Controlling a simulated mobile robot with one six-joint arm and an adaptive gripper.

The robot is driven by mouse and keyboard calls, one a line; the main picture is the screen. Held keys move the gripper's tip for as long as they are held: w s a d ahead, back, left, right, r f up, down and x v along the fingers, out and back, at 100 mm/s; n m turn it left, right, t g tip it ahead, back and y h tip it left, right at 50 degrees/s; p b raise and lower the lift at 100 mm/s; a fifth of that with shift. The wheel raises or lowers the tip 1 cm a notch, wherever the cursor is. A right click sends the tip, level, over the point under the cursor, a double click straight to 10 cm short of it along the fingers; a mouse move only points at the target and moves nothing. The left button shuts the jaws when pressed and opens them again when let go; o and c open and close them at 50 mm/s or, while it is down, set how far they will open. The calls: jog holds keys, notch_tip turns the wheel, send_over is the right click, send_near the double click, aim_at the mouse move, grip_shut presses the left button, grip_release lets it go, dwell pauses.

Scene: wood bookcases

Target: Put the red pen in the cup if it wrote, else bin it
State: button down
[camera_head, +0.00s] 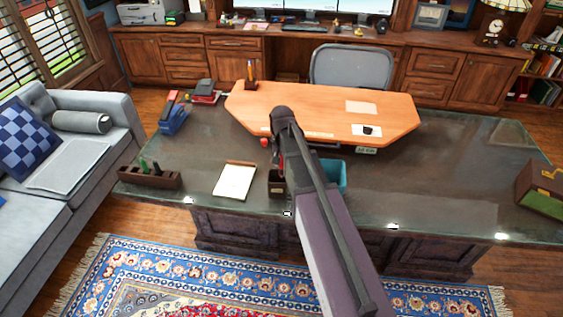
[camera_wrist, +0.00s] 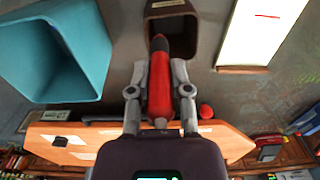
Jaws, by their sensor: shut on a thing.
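My gripper (camera_wrist: 159,76) is shut on the red pen (camera_wrist: 160,88) in the wrist view. The pen's dark tip points at the opening of the brown square cup (camera_wrist: 148,30); I cannot tell whether the tip is inside it. The cup also shows in the head view (camera_head: 277,188), beside the notepad (camera_head: 234,183). The notepad bears a short red line, seen in the wrist view (camera_wrist: 250,40). The teal bin (camera_head: 338,176) stands right of my arm; in the wrist view it is at left (camera_wrist: 95,55). My arm mostly hides the gripper in the head view.
A raised wooden top (camera_head: 300,100) spans the back. The dark desk's right side is mostly clear.

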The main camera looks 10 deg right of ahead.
aim_at(281, 174)
jog(key=shift+f+b, duration=1.5)
jog(key=shift+f, duration=0.25)
jog(key=shift+c, duration=2.4)
grip_release()
jog(key=shift+r, duration=0.15)
notch_tip(281, 174, up, 10)
jog(key=p, duration=1)
jog(key=shift+w, duration=0.1)
jog(key=w+f+b, duration=0.7)
jog(key=w, duration=0.4)
jog(key=shift+w+a+f, duration=0.35)
jog(key=shift+f, duration=0.05)
jog(key=shift+s, duration=0.1)
